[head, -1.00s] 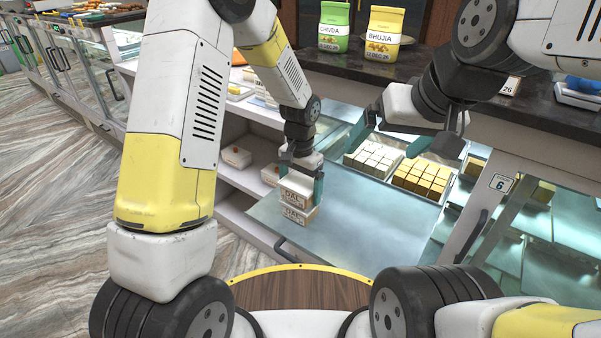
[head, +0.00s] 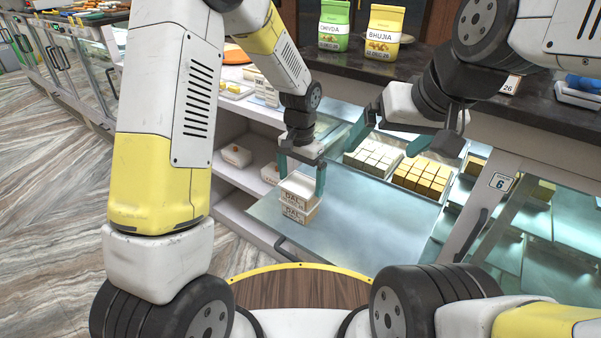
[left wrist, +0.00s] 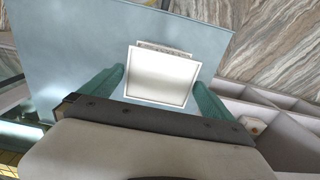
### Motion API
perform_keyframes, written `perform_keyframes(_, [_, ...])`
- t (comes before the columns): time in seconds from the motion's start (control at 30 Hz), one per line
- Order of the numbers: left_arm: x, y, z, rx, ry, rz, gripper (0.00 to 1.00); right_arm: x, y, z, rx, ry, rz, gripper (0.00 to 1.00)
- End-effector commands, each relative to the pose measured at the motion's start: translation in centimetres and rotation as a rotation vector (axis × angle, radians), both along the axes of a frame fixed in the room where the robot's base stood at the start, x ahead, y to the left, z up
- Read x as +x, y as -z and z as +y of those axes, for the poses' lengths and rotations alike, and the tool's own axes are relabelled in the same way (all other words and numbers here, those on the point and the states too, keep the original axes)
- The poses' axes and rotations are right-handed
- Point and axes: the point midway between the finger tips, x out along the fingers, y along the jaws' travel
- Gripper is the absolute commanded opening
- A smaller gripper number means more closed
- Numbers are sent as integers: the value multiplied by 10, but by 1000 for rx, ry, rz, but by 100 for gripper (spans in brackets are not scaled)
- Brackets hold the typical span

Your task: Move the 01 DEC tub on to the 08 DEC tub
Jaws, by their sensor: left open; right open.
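Two white tubs with brown labels stand stacked on a pulled-out glass-like shelf (head: 352,228). The upper tub (head: 299,190) rests on the lower tub (head: 294,215); the dates are too small to read. My left gripper (head: 301,180) is open, its fingers just above and either side of the upper tub. In the left wrist view, the upper tub's pale top (left wrist: 160,75) lies between and beyond the teal fingertips, with a sliver of the lower tub's label edge behind it. My right gripper (head: 412,140) is open and empty over the sweet trays.
A tray of white sweets (head: 372,160) and a tray of yellow sweets (head: 421,178) stand at the shelf's back right. Small tubs (head: 236,156) sit on the side shelves. Bags (head: 383,32) stand on the dark counter. The shelf's front right is clear.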

Motion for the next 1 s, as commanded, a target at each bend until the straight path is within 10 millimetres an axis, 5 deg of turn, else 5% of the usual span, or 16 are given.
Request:
perform_keyframes(0.3, [1, -69, 0, 0, 1, -2, 100, 0, 0, 0, 0, 0, 0, 94])
perform_keyframes(0.63, [-6, -108, 11, -17, -29, -25, 100, 0, 0, 0, 0, 0, 0, 94])
perform_keyframes(0.77, [-24, -145, 37, -62, -106, -87, 100, 0, 0, 0, 0, 0, 0, 94])
perform_keyframes(1.0, [-89, -210, 94, -175, -296, -238, 100, 0, 0, 0, 0, 0, 0, 94])
